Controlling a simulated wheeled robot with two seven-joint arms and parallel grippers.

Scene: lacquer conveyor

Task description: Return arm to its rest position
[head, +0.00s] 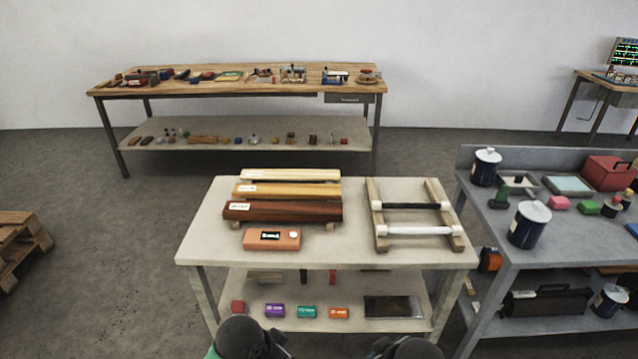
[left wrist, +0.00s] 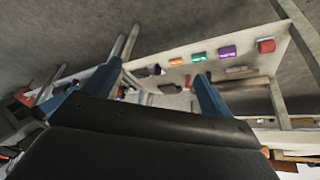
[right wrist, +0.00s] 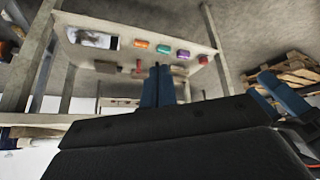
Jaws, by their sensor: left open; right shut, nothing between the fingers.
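My left gripper (left wrist: 158,72) shows in the left wrist view with its two blue fingers spread apart and nothing between them. My right gripper (right wrist: 157,68) shows in the right wrist view with its blue fingers side by side, closed and empty. Both hang low in front of the pale table (head: 350,256), facing its lower shelf (head: 257,320). In the head view only dark rounded parts of my two arms show at the bottom edge; the fingers are hidden there.
Small coloured boxes sit on the lower shelf. A grey bench (head: 505,244) with cans (head: 529,225) stands close right. Floor at left is clear up to a pallet (head: 18,240).

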